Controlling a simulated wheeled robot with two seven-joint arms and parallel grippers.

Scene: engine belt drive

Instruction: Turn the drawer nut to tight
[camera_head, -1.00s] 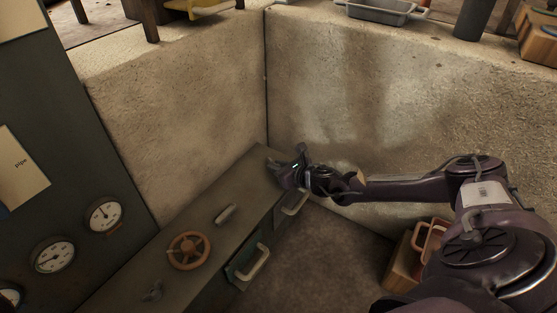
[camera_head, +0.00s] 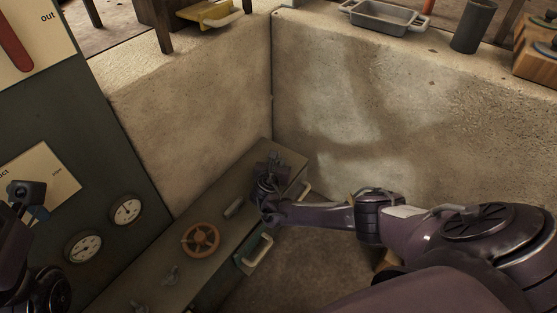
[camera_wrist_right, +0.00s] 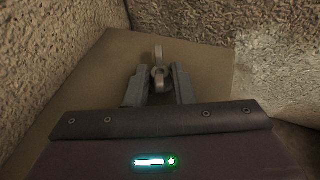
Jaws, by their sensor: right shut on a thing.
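The drawer nut (camera_wrist_right: 158,74), a grey metal piece with an upright wing, stands on the bench top near the wall corner in the right wrist view. My right gripper (camera_wrist_right: 159,84) has one finger on each side of it and is shut on it. In the head view my right gripper (camera_head: 273,163) is at the far end of the bench, and the nut cannot be told apart from the fingers there. Part of my left arm and gripper (camera_head: 30,197) shows at the left edge; its jaws are unclear.
The bench (camera_head: 215,218) carries a brown handwheel (camera_head: 200,240), a small grey lever (camera_head: 234,206) and a wing-shaped nut (camera_head: 170,273). Drawer handles (camera_head: 259,250) stick out from its front. Walls (camera_head: 190,130) close in behind; a gauge panel (camera_head: 85,160) stands at left.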

